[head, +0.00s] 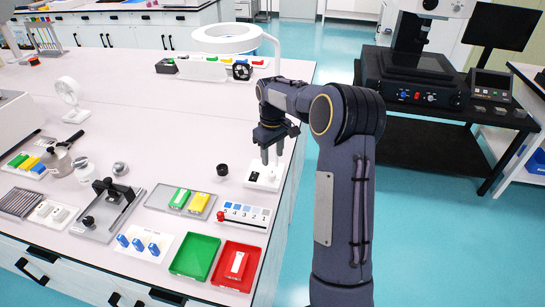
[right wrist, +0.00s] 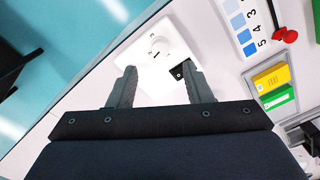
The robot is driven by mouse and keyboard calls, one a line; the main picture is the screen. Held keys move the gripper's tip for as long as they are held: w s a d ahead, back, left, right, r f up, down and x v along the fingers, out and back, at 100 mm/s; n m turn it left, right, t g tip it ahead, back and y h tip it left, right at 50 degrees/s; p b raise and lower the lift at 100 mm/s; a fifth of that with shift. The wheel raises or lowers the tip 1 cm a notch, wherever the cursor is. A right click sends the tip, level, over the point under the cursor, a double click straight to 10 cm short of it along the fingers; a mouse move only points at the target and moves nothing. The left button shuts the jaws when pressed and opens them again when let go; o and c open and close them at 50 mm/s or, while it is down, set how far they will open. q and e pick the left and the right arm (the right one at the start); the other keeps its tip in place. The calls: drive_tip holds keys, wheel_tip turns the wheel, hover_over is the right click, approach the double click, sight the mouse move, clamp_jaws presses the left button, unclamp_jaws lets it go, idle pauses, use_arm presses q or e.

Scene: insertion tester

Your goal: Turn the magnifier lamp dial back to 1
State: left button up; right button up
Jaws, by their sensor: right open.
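The magnifier lamp (head: 226,38) has a white ring head on a thin white arm at the back of the bench. A small white control box (head: 263,177) sits near the bench's right edge. In the right wrist view the box (right wrist: 144,60) carries a round white dial (right wrist: 157,47) with dark marks and a black switch (right wrist: 178,73). The dial's setting is too small to read. My right gripper (head: 272,155) is open above the box, fingers pointing down. In its wrist view the gripper (right wrist: 160,70) has nothing between its fingers. My left gripper is out of view.
A numbered blue swatch strip (head: 244,212) with a red pin lies in front of the box. A small black knob (head: 222,170) stands to its left. Green (head: 195,257) and red (head: 237,266) trays lie at the front. The bench behind is mostly clear.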

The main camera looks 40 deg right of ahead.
sight(272, 174)
drive_tip(key=m, duration=0.1)
drive_tip(key=m+p, duration=0.1)
drive_tip(key=m, duration=0.2)
drive_tip(key=shift+a+f, duration=0.1)
drive_tip(key=shift+a, duration=0.15)
drive_tip(key=m+p, duration=0.2)
drive_tip(key=m, duration=0.3)
drive_tip(key=shift+a+m, duration=0.1)
drive_tip(key=shift+m, duration=0.3)
drive_tip(key=m+p, duration=0.1)
drive_tip(key=m, duration=0.6)
drive_tip(key=shift+r+m, duration=0.2)
drive_tip(key=shift+m, duration=0.1)
drive_tip(key=shift+d+f+m, duration=0.15)
drive_tip(key=shift+d+m, duration=0.05)
drive_tip(key=shift+m, duration=0.1)
drive_tip(key=shift+f, duration=0.35)
wheel_tip(272, 174, down, 7)
drive_tip(key=shift+w+r+p, duration=0.1)
drive_tip(key=shift+p, duration=0.45)
